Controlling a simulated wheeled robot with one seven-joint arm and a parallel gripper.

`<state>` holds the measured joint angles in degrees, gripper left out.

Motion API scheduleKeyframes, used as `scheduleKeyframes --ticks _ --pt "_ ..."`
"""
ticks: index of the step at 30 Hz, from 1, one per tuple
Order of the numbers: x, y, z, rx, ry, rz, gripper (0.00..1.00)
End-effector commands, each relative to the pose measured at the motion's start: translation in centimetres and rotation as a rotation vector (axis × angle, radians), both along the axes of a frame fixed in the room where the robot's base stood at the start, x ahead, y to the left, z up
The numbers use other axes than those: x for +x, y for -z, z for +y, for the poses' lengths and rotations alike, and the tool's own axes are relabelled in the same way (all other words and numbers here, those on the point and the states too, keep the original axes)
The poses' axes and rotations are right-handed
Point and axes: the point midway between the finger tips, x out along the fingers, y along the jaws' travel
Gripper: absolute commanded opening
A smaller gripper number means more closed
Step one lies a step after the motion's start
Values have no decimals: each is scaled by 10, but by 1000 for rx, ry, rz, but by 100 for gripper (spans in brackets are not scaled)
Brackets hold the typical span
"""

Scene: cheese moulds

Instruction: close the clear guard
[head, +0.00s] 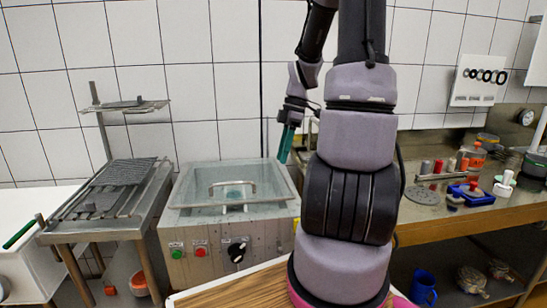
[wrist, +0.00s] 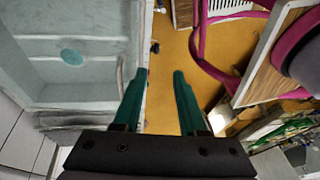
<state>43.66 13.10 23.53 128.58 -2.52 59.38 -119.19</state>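The clear guard (head: 255,172) is a see-through panel on the metal machine (head: 205,235) left of my arm. A silver bar handle (head: 232,184) shows at its front. I cannot tell how far the guard stands open. A teal round shape shows through it. My gripper (head: 286,144) has teal fingers pointing down, near the machine's back right corner. In the wrist view my gripper (wrist: 158,73) is open, with nothing between the fingers. The machine's pale basin (wrist: 65,75) lies to the left of the fingers there.
Green and red buttons and a black knob (head: 237,251) are on the machine's front. A metal rack stand (head: 110,185) is at left. A workbench (head: 460,222) with jars and small tools is at right. The tiled wall is close behind.

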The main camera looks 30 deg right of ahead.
Motion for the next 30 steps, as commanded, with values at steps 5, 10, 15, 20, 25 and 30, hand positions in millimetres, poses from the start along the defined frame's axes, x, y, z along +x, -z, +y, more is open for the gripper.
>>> scheduleKeyframes --ticks 5,10,15,20,25,30 --pt "28 1 34 -136 -20 10 47" --pt "67 -2 84 -281 -7 -61 47" --pt "91 -8 124 -338 20 -140 47" --pt "97 -4 134 -348 33 -161 47" --pt "97 22 134 -346 32 -157 47" --pt "101 55 132 -346 32 -158 47"
